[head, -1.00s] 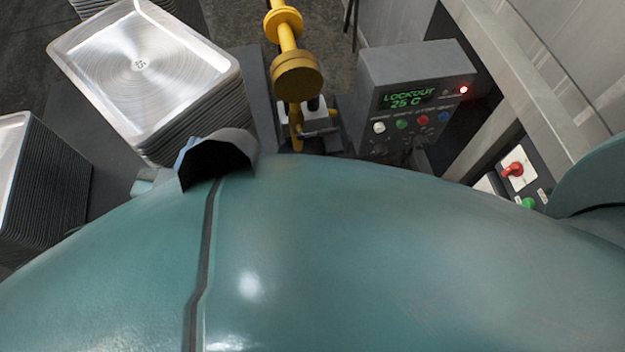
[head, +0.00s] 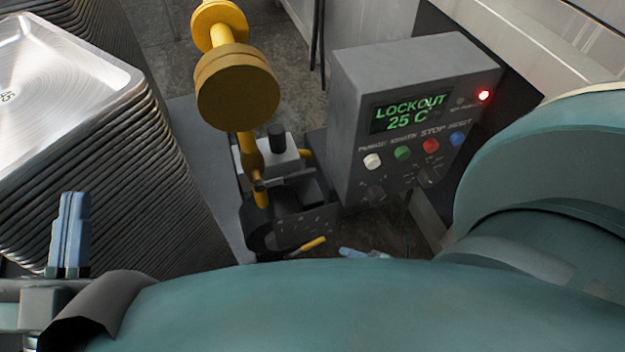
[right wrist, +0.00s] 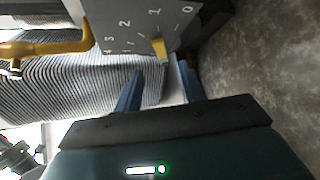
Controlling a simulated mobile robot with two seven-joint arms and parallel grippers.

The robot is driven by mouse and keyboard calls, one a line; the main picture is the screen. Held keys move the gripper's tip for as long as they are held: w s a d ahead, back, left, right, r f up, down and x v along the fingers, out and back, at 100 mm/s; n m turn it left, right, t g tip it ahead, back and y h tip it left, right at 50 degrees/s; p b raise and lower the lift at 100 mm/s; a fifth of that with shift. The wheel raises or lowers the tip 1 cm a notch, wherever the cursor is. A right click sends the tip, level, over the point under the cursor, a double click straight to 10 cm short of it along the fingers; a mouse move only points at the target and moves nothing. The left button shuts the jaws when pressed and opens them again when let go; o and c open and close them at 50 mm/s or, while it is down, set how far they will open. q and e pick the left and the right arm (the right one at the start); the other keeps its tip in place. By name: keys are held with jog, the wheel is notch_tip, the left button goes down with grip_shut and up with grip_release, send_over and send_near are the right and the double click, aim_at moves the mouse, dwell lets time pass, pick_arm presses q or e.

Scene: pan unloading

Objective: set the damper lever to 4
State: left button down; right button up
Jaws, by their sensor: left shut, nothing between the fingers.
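The damper lever (head: 312,243) is a short yellow handle low on the dark burner housing below the yellow pipe. In the right wrist view the lever (right wrist: 160,49) stands in front of a grey plate (right wrist: 112,12) marked 0 to 4, nearest the 1. My right gripper (right wrist: 160,68) is open, its two blue fingers apart on either side of the lever's line, with the lever tip just ahead. Contact cannot be told. In the head view only part of this gripper (head: 362,253) shows, right of the lever. My left gripper (head: 73,197) is shut and empty at the lower left.
A control box (head: 345,100) with a LOCKOUT 25 C display, a red light and several buttons stands right of the burner. A yellow gas pipe (head: 238,88) rises beside it. Stacked metal pans (head: 110,160) fill the left. My right arm hides the foreground.

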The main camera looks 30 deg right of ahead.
pick_arm(q)
jog(key=shift+s+a+r+m+h+b, duration=0.1)
jog(key=shift+s+r+m+h+b, duration=0.05)
jog(key=shift+r+m+h+b, duration=1.05)
jog(key=shift+s+a+r+m+h+b, duration=0.15)
jog(key=shift+r+m+h+b, duration=0.6)
jog(key=shift+r+m+h, duration=0.8)
pick_arm(e)
jog(key=shift+x, duration=5.8)
pick_arm(q)
jog(key=shift+f+m, duration=0.2)
jog(key=shift+m, duration=0.05)
pick_arm(e)
grip_shut()
